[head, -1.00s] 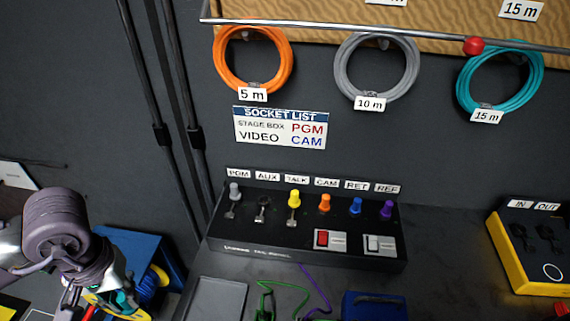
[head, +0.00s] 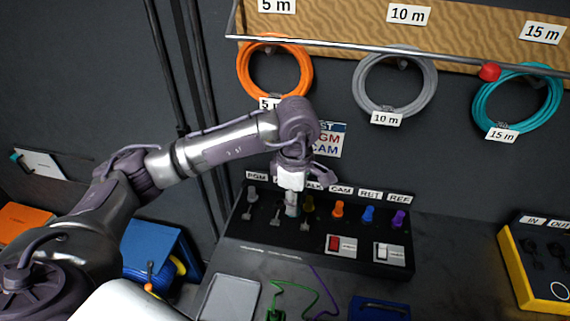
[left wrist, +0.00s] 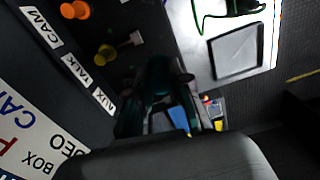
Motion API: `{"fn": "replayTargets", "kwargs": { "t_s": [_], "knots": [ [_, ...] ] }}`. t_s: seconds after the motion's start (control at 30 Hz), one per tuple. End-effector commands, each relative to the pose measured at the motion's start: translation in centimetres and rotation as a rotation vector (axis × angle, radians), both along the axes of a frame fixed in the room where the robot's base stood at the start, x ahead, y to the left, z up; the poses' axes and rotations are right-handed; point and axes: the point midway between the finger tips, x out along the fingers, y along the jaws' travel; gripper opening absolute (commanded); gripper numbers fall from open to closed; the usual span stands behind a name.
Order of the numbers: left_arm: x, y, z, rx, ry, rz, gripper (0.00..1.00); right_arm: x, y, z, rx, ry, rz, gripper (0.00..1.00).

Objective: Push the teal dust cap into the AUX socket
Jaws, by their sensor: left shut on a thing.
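My left gripper (head: 291,203) is shut on the teal dust cap (head: 291,212), of which only a small pale teal part shows below the fingers in the head view. It is at the black socket panel (head: 290,249), in front of the AUX position between the PGM and TALK places. The gripper hides the AUX socket and its label in the head view. The AUX label (left wrist: 104,102) shows in the left wrist view, beside the dark fingers. I cannot tell whether the cap touches the socket. My right gripper is not in view.
Orange (head: 338,208), blue (head: 368,214) and purple (head: 398,218) caps stand to the right. A red switch (head: 335,243) is below. A grey tray (head: 230,298) lies in front.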

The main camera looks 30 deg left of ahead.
Motion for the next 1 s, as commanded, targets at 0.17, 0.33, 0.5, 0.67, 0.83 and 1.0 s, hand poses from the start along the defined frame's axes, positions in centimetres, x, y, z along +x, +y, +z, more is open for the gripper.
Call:
{"fn": "replayTargets", "kwargs": {
  "t_s": [0.17, 0.33, 0.5, 0.67, 0.83, 1.0],
  "knots": [
    [3.0, 0.9, 1.1, 0.001, 0.001, 0.664, 0.02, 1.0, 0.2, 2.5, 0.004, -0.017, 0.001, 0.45],
    [5.2, 2.2, 1.3, 0.006, 0.002, 1.297, 0.02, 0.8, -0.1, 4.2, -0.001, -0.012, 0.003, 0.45],
    [6.8, 3.6, 0.9, 0.013, 0.002, 1.912, 0.02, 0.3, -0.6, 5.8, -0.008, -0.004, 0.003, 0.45],
    [7.7, 5.0, 0.3, 0.019, 0.002, 2.439, 0.02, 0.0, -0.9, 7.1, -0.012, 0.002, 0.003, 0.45],
    [8.1, 6.3, -0.6, 0.023, 0.003, 2.919, 0.02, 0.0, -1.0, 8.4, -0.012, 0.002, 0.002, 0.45],
    [8.1, 7.1, -1.5, -0.024, -0.005, -3.039, 0.02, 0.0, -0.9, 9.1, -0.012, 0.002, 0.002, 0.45]
  ]
}}
